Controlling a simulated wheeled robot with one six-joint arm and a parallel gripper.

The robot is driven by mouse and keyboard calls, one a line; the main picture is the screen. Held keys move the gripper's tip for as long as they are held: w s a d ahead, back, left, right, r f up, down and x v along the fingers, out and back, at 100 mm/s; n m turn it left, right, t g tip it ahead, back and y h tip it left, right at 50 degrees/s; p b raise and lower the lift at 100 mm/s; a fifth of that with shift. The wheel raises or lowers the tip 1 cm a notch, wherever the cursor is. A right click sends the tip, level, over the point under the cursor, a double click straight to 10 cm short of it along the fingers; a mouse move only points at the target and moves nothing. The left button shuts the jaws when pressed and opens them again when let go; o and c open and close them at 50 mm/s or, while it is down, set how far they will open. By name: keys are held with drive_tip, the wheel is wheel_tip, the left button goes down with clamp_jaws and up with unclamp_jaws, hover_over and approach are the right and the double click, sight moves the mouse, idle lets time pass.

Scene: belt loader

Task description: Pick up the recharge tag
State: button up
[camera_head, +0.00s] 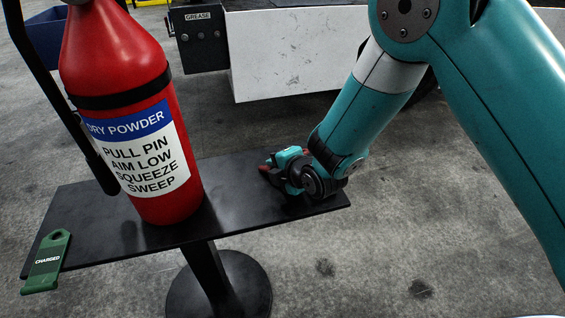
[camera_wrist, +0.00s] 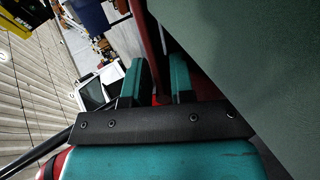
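A flat green tag (camera_head: 46,262) printed "CHARGED" lies at the left end of a narrow black shelf (camera_head: 110,240). No tag reading "recharge" can be made out. My gripper (camera_head: 277,166) is low at the shelf's right end, with small red parts showing beside it. In the wrist view, my gripper's two teal fingers (camera_wrist: 158,72) stand apart with a narrow gap. A dark red strip (camera_wrist: 151,35) shows beyond and between them. What it belongs to, and whether the fingers touch it, I cannot tell.
A red fire extinguisher (camera_head: 128,110) labelled "DRY POWDER" stands upright on the shelf between the green tag and my gripper. The shelf rests on a round black base (camera_head: 240,285). A pale machine panel (camera_head: 290,55) stands behind. The concrete floor at right front is clear.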

clamp_jaws()
wheel_tip(320, 180, up, 20)
drive_tip(key=p, duration=0.3)
drive_tip(key=shift+p, duration=0.3)
